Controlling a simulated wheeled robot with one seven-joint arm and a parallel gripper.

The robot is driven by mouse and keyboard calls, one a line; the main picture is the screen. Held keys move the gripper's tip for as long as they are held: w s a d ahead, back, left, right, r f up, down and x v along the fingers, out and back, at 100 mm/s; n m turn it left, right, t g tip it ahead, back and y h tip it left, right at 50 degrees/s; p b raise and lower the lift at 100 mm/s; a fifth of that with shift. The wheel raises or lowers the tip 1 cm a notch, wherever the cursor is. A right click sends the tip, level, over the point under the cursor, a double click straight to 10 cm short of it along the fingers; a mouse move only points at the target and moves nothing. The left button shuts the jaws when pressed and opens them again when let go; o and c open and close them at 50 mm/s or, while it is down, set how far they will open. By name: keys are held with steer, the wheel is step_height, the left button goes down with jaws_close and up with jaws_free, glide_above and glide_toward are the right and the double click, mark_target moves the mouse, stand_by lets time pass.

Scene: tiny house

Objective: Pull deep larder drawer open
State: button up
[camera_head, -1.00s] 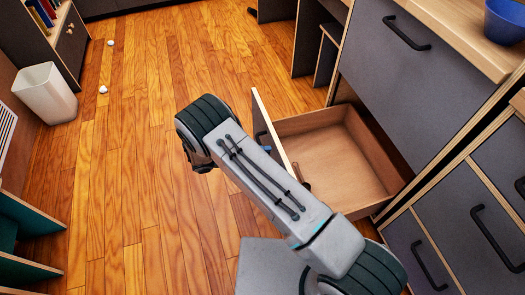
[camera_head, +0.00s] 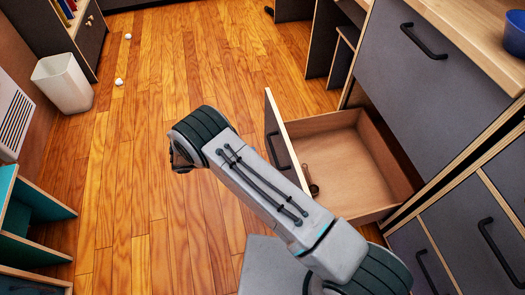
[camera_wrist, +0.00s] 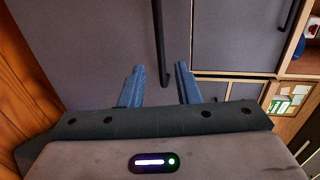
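The deep drawer (camera_head: 340,165) stands pulled out of the dark grey cabinet at the right, with its light wooden inside showing. A small brown item (camera_head: 310,182) lies in it. Its grey front faces left and carries a black bar handle (camera_head: 277,150). My arm passes in front of the drawer's near left part, and my gripper is hidden in the head view. In the wrist view my gripper (camera_wrist: 160,67) has its two blue fingers apart and nothing clamped. A black bar handle (camera_wrist: 158,40) on a grey front shows between the fingers, seemingly beyond the tips.
A closed grey front (camera_head: 425,75) with a handle is above the drawer, and more closed fronts (camera_head: 475,225) are nearer. A blue bowl (camera_head: 515,28) is on the counter. A white bin (camera_head: 63,83) and small white items (camera_head: 119,82) are at the left. The middle floor is clear.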

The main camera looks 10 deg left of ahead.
steer(key=v, duration=0.4)
stand_by(0.5)
steer(key=w+d+r+m+g+y+p, duration=0.15)
steer(key=d+r+m+p, duration=0.35)
steer(key=r, duration=0.6)
steer(key=d+r+m+g+y+p, duration=0.2)
steer(key=d+r+m+g+y, duration=0.1)
steer(key=d+r+m, duration=0.55)
steer(key=d+r+m+g+y+p, duration=0.2)
steer(key=d+r+m+g+p, duration=0.15)
steer(key=r, duration=0.85)
steer(key=s+d+r+m+t+y+p, duration=0.1)
steer(key=s+d+r+m+p, duration=0.3)
steer(key=r+m, duration=0.4)
steer(key=s+d+r+m+t+y+p, duration=0.2)
steer(key=s+d+r+m+y+p, duration=0.2)
steer(key=s+d+r+m+p, duration=0.1)
steer(key=s+d+r+m+t+y+p, duration=0.1)
steer(key=s+d+r+m+y+p, duration=0.2)
steer(key=s+r+m, duration=0.4)
step_height(320, 180, up, 4)
steer(key=d+m+p, duration=0.1)
steer(key=d+m, duration=0.1)
steer(key=m, duration=0.1)
steer(key=shift+s+d+f+m+t+p, duration=0.2)
steer(key=shift+s+d+m+t+p, duration=0.1)
steer(key=shift+d+t+p, duration=0.1)
